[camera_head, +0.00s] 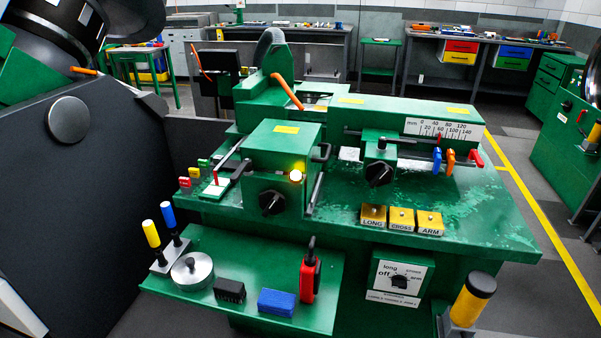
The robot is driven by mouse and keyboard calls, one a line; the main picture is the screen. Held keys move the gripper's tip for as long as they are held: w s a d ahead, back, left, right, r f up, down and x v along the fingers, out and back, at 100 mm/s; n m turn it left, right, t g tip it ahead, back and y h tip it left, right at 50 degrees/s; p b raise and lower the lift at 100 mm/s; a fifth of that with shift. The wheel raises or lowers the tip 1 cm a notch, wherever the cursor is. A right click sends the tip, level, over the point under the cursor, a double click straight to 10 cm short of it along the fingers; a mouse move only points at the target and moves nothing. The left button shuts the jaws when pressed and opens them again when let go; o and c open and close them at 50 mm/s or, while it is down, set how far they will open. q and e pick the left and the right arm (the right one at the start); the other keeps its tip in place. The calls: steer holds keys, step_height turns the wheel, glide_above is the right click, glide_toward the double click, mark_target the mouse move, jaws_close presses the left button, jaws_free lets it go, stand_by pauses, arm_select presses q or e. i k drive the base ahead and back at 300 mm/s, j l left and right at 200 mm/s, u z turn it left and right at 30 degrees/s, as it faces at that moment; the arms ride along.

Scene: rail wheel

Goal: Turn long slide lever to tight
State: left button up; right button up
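The green machine (466,209) stands in the middle of the view. A blue lever (437,160), an orange lever (450,161) and a red lever (477,158) hang at the right end of its upper slide (375,113). A longer orange lever (287,92) slants down at the top, left of this slide. A black lever (320,153) sits at the right side of the central green block (271,150). I cannot tell which one is the long slide lever, and no tight marking is legible. Neither of my grippers is in view.
Yellow boxes labelled LONG (373,215), CROSS (401,219) and ARM (429,223) sit on the machine. A dial panel (400,279) is below. The front shelf (232,315) carries a metal disc, brushes and a red tool. A dark panel (75,220) blocks the left.

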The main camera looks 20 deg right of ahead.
mark_target(382, 141)
steer(key=i+l+z, duration=0.15)
steer(key=l, duration=0.25)
steer(key=i+l+z, duration=0.1)
steer(key=l, duration=0.3)
steer(key=i+l+z, duration=0.15)
steer(key=i+l, duration=0.15)
steer(key=i+l+z, duration=0.1)
steer(key=l, duration=0.35)
steer(key=i, duration=0.1)
